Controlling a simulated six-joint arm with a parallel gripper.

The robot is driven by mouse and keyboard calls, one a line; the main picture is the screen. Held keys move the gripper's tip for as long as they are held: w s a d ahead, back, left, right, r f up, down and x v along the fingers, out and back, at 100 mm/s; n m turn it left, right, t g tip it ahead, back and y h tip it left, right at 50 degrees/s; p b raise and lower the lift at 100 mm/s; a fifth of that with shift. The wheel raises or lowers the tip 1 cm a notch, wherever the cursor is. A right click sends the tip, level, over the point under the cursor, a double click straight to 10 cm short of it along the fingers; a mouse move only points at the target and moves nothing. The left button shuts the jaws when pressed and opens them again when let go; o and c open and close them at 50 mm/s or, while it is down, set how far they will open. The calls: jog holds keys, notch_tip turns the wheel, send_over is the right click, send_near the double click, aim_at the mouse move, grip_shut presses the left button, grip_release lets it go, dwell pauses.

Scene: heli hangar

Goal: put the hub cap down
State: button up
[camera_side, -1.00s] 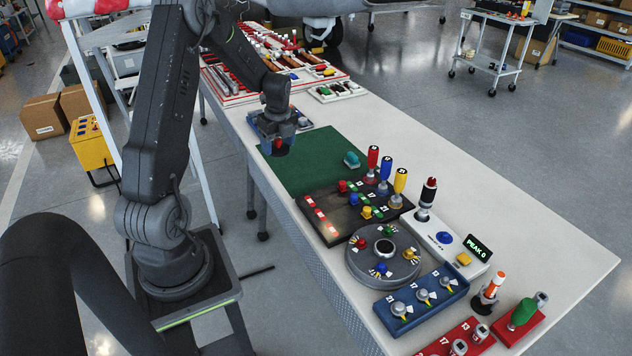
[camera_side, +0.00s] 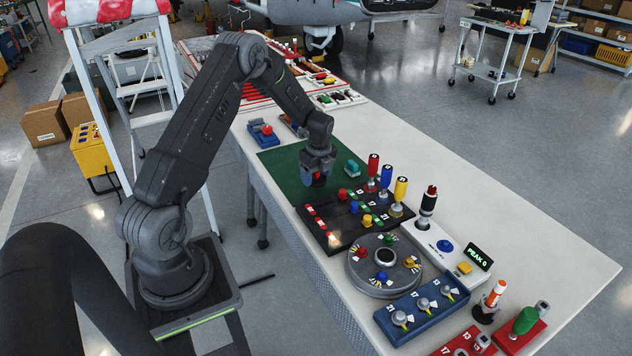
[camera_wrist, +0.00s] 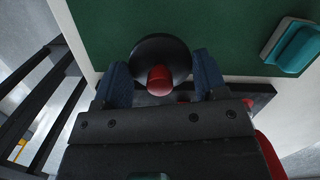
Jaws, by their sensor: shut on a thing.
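The hub cap (camera_wrist: 150,50) is a dark round disc with a red knob in the wrist view. My gripper (camera_wrist: 160,78) is shut on it, with one blue-grey finger on either side of the knob. In the side view my gripper (camera_side: 318,178) is over the front right part of the green mat (camera_side: 283,172), near the dark board. The cap is mostly hidden there behind the fingers. I cannot tell whether the cap touches the mat.
A teal block (camera_side: 352,168) sits on the mat to the right of my gripper. A dark board (camera_side: 345,218) with coloured knobs and upright handles borders the mat. A blue block with a red knob (camera_side: 263,131) is beyond the mat. The mat's left part is clear.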

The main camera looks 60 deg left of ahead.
aim_at(317, 176)
jog(key=shift+f, duration=1.35)
jog(key=shift+f, duration=0.1)
jog(key=o, duration=0.9)
